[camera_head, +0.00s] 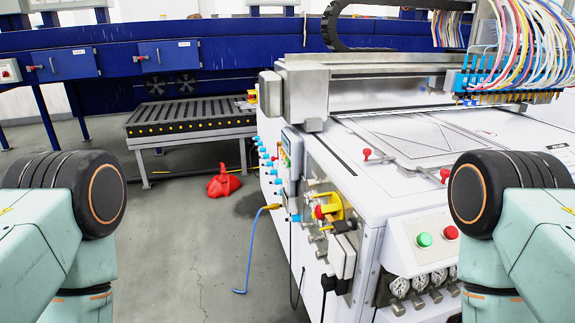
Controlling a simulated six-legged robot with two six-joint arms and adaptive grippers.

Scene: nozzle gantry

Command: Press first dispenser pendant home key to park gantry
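The nozzle gantry (512,96) stands at the upper right, with a row of brass nozzles and many coloured hoses above the white machine's bed. A small white unit with a greenish face (290,152) hangs on the machine's left side; it may be the pendant, but its keys are too small to make out. A yellow and red fitting (331,209) sits lower on that side. Only parts of my two arms show, at the left and right edges. Both grippers are out of view, so their state and hold are hidden.
A white panel with a green button (424,240) and a red button (450,232) is at the front right, gauges below. A red bag (223,182) lies near a roller table (190,128). The floor at centre left is mostly clear.

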